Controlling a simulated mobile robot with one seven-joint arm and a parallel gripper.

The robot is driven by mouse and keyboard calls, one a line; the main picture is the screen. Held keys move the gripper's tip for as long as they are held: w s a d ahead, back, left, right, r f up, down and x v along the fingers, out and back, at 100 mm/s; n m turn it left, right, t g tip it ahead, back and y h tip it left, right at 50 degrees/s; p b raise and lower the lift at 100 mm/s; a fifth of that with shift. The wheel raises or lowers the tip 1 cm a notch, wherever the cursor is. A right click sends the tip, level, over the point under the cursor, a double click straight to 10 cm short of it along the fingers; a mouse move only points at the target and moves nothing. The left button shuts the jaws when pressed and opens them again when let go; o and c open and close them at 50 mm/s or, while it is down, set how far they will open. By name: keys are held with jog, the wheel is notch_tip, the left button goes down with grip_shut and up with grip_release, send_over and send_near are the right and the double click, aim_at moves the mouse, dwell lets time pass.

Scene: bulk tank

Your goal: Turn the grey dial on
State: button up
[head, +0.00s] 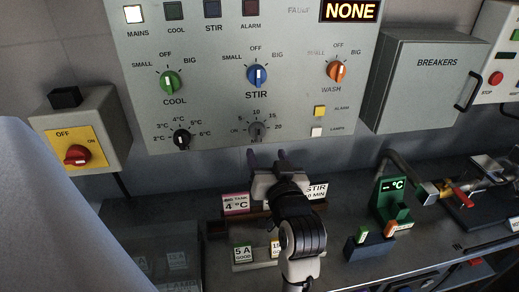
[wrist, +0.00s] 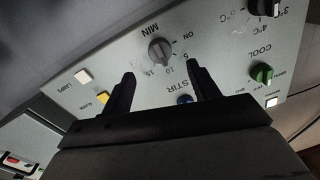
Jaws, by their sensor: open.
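The grey dial (head: 257,132) is on the lower edge of the grey control panel, below the blue STIR knob, with ON, 10, 15, 20 and MIN marked around it. In the wrist view the grey dial (wrist: 160,51) shows upside down, beyond and between my fingertips. My gripper (head: 268,156) is just below the dial in the head view, its two fingers pointing at the panel. In the wrist view my gripper (wrist: 160,72) is open and empty, with the dial apart from both fingers. The dial's exact pointer direction is hard to read.
Nearby are the black temperature dial (head: 182,139), the blue STIR knob (head: 257,75), the green COOL knob (head: 170,82) and the yellow alarm button (head: 320,111). A breaker box (head: 425,85) is at the right.

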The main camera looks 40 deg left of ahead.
aim_at(259, 137)
jog(key=shift+f+b, duration=0.25)
jog(key=shift+b, duration=0.25)
jog(key=x, duration=0.8)
jog(key=shift+w+a+r, duration=0.1)
jog(key=shift+w+r, duration=0.05)
jog(key=shift+r, duration=0.1)
jog(key=c, duration=1)
jog(key=shift+o, duration=0.2)
